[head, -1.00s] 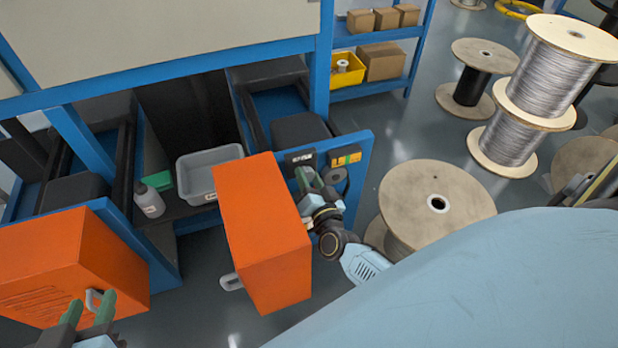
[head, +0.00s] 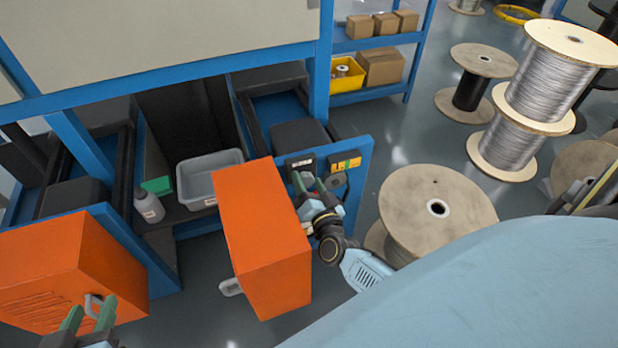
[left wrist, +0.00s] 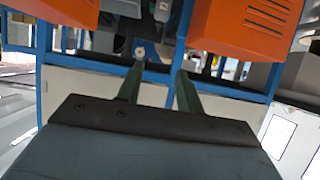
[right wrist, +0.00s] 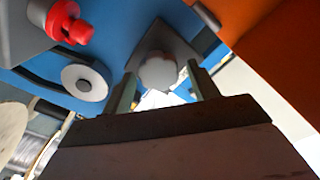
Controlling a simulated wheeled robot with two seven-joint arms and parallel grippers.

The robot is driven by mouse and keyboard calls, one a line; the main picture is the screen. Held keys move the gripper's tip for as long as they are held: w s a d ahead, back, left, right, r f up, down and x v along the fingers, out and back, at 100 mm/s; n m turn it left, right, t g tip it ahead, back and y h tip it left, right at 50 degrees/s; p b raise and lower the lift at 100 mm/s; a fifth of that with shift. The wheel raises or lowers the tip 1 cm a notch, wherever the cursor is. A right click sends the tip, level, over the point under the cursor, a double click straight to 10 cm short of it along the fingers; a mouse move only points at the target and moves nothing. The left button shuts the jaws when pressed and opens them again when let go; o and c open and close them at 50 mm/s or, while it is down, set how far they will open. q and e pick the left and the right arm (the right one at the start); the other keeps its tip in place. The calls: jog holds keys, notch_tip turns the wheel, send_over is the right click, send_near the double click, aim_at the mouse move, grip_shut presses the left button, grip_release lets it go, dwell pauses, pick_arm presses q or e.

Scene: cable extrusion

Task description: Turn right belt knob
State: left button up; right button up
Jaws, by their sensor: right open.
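In the right wrist view a pale grey knob (right wrist: 158,70) sits on a dark square plate (right wrist: 172,45) on the blue panel. My right gripper (right wrist: 164,88) is open, with the knob ahead of and between its fingers; I cannot tell whether they touch it. In the head view my right gripper (head: 309,181) is at the front of the blue machine panel (head: 356,190), just below a dark labelled box (head: 300,161); the knob cannot be made out there.
The right orange door (head: 262,240) stands close left of my right gripper. A red button (right wrist: 68,22) and a grey disc (right wrist: 85,82) are left of the knob in the right wrist view. A wooden spool (head: 437,207) stands right of the panel.

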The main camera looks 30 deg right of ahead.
notch_tip(320, 180, up, 3)
jog(key=shift+f+p, duration=0.1)
jog(key=shift+p, duration=0.9)
pick_arm(q)
jog(key=s+a+f+g+y+p, duration=0.1)
jog(key=s+a+f+g, duration=0.25)
jog(key=s, duration=0.25)
jog(key=s+a+f+g+y+p, duration=0.1)
jog(key=s+a+f+g+y, duration=0.1)
jog(key=s+f+g, duration=0.3)
notch_tip(320, 180, down, 7)
jog(key=a+p, duration=0.2)
jog(key=shift+w+g, duration=0.35)
jog(key=shift+g, duration=0.1)
pick_arm(e)
jog(key=shift+r, duration=3.55)
pick_arm(q)
jog(key=shift+w+f, duration=0.1)
